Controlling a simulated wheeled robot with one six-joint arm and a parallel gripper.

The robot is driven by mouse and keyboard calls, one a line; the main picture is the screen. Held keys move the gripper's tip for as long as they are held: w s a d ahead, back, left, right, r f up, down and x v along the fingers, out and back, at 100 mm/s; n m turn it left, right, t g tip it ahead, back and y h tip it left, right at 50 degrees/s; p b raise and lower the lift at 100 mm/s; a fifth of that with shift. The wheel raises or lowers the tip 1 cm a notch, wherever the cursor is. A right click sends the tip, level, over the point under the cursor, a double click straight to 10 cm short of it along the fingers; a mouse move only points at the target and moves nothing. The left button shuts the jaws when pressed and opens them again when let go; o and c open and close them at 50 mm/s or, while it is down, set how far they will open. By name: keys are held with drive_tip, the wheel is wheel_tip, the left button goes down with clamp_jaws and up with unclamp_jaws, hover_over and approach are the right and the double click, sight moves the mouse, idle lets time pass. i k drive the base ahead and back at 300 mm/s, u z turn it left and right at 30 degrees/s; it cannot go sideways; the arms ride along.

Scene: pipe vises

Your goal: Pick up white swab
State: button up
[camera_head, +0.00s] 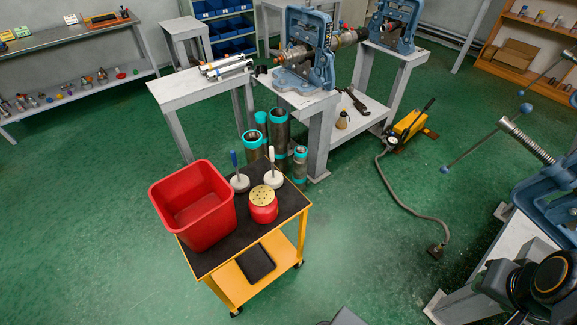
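Two swab-like tools stand on the dark top of a yellow cart (291,213), each with a round white pad at the bottom and an upright handle. The one with the white handle, the white swab (272,180), stands at the back right of the cart top. The one with the blue handle, the blue swab (239,183), stands to its left, a small gap apart. A dark rounded part at the lower right edge looks like my own arm. My gripper's fingers do not show in this view.
A red open bin (194,207) takes up the cart's left side. A red can (263,204) with a perforated yellowish lid stands just in front of the white swab. Teal-banded pipes (279,133) stand behind the cart.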

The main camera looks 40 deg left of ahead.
sight(273, 179)
drive_tip(key=i, duration=1.05)
drive_tip(key=u, duration=3)
drive_tip(key=i, duration=0.5)
